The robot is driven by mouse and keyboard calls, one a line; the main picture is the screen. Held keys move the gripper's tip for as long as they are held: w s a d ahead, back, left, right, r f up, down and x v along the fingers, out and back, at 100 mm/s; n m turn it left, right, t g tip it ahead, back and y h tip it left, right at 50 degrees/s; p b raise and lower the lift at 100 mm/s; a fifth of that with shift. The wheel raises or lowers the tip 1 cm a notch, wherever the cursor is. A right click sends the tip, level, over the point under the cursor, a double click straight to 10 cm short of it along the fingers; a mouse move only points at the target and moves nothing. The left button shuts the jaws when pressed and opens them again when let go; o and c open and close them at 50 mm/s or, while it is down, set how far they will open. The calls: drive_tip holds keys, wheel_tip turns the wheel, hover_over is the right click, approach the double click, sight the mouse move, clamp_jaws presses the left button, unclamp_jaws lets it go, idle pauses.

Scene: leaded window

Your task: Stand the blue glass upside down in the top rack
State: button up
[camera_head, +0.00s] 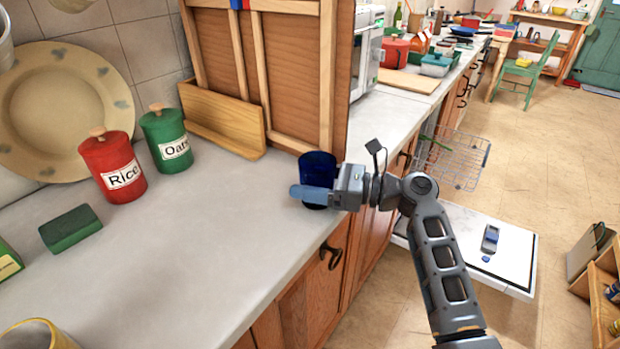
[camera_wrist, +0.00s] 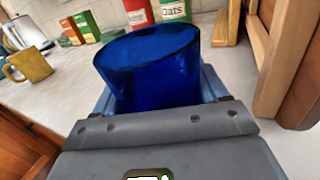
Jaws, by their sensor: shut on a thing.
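The dark blue glass (camera_head: 318,168) is at the front edge of the grey counter, next to a wooden cabinet side. It looks upright, with its open rim up. My gripper (camera_head: 318,194) is shut on it from the right, low on its body. In the wrist view the glass (camera_wrist: 150,65) fills the middle, between the fingers (camera_wrist: 155,100), which are partly hidden by it. Whether its base touches the counter I cannot tell. The top rack (camera_head: 455,160) is a wire basket pulled out from the dishwasher, beyond my arm. The open dishwasher door (camera_head: 515,262) lies flat below it.
A red rice canister (camera_head: 112,170), a green oats canister (camera_head: 166,138) and a green sponge-like block (camera_head: 70,228) stand on the counter. A wooden crate (camera_head: 602,300) stands on the floor at right.

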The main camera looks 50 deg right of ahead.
drive_tip(key=o, duration=1.3)
drive_tip(key=shift+s, duration=0.1)
drive_tip(key=v, duration=0.7)
drive_tip(key=shift+s+d+b, duration=0.2)
drive_tip(key=shift+s+b, duration=0.05)
drive_tip(key=shift+b, duration=0.1)
